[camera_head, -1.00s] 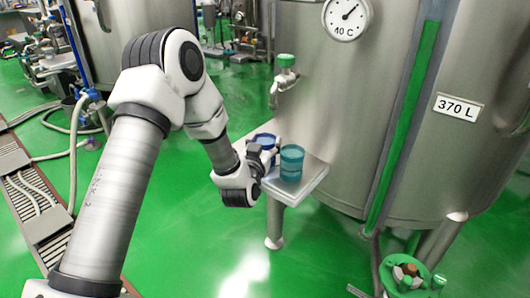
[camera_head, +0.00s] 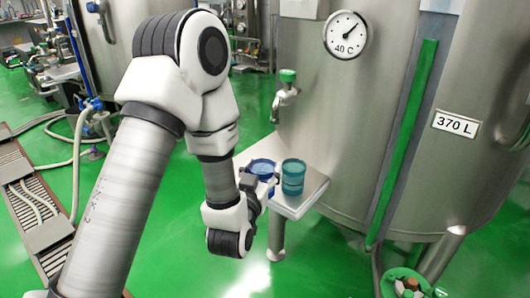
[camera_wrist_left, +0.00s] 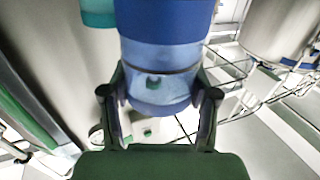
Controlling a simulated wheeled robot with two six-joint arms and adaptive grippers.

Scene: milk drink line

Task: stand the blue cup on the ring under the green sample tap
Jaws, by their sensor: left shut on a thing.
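My left gripper (camera_head: 262,182) is shut on the blue cup (camera_head: 262,165), which is upright at the left side of a small metal shelf. I cannot tell whether the cup touches the shelf. In the left wrist view, the blue cup (camera_wrist_left: 162,55) is between the two fingers (camera_wrist_left: 158,108). A teal cup (camera_head: 293,178) stands on the shelf just right of the blue cup; part of it shows in the wrist view (camera_wrist_left: 98,12). The green-topped sample tap (camera_head: 286,90) is on the tank above and behind the cups. I cannot make out the ring. My right gripper is not in view.
The metal shelf (camera_head: 313,187) has a bare front right part. The large steel tank (camera_head: 320,120) with a dial (camera_head: 346,35) rises directly behind it. Green floor is open in front of the shelf.

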